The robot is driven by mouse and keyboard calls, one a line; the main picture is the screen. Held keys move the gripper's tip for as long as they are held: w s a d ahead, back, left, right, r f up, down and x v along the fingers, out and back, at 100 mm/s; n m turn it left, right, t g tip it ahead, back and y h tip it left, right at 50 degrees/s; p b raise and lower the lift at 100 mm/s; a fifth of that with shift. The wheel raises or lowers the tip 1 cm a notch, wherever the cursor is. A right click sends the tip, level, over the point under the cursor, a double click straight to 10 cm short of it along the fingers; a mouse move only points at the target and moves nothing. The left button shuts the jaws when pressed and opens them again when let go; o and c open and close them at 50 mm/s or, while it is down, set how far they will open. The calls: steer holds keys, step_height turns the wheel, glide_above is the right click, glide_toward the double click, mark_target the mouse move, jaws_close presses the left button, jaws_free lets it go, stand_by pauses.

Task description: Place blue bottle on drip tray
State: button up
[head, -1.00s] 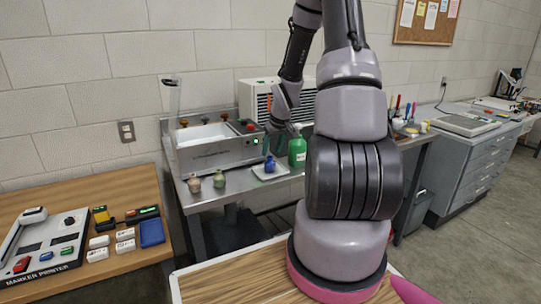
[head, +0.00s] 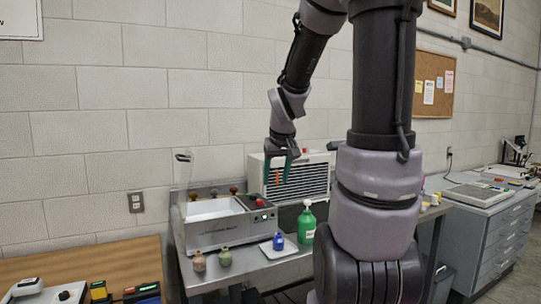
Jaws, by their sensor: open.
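The blue bottle (head: 279,241) stands upright on the white drip tray (head: 289,250), on the steel bench in the head view. My gripper (head: 279,174) is above the bottle and clear of it, pointing down. It is open and nothing shows between its fingers. The fingers are small in this view.
A green pump bottle (head: 307,224) stands at the right of the tray. Two small bottles, one tan (head: 199,261) and one green (head: 225,257), stand to the left. A steel bath unit (head: 225,225) and a white vented box (head: 300,180) are behind.

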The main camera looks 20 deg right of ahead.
steer(key=s+a+r+m+t+y, duration=0.1)
steer(key=s+a+r, duration=0.3)
steer(key=s, duration=0.3)
steer(key=s+a+r+m+y, duration=0.1)
steer(key=s+a+r+y, duration=0.1)
steer(key=s+a+r, duration=0.2)
steer(key=s+r, duration=0.2)
steer(key=s, duration=0.1)
steer(key=shift+s+a+t, duration=0.15)
steer(key=shift+s+t, duration=0.15)
steer(key=shift+t, duration=0.1)
